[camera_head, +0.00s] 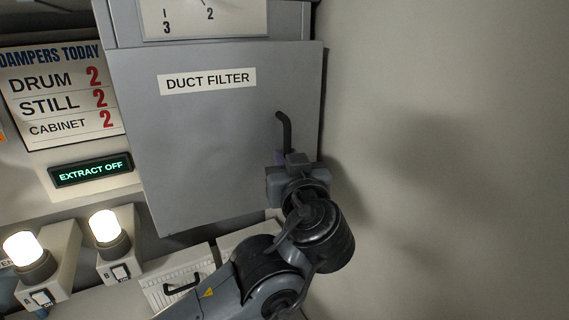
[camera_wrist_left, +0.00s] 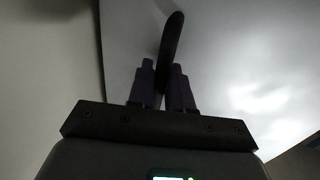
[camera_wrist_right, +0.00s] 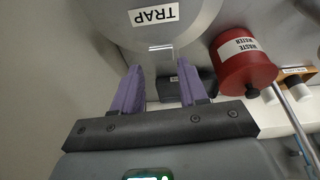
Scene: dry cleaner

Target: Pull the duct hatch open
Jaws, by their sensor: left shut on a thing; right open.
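The duct hatch (camera_head: 200,150) is a grey panel labelled "DUCT FILTER" in the head view. It looks closed or nearly so; I cannot tell whether a gap shows at its edge. Its dark bar handle (camera_head: 286,130) stands near the right edge. My left gripper (camera_head: 280,158) is at the lower part of the handle, mostly hidden behind its own wrist. In the left wrist view its fingers (camera_wrist_left: 162,88) are shut on the handle (camera_wrist_left: 171,45). My right gripper (camera_wrist_right: 163,88) is open and empty, facing a grey part labelled "TRAP" (camera_wrist_right: 155,15).
A sign reading "DAMPERS TODAY" (camera_head: 62,88) and an "EXTRACT OFF" display (camera_head: 90,170) are left of the hatch. Two lit lamps (camera_head: 107,227) stand below. A bare wall (camera_head: 450,150) is on the right. A red container (camera_wrist_right: 243,65) is near my right gripper.

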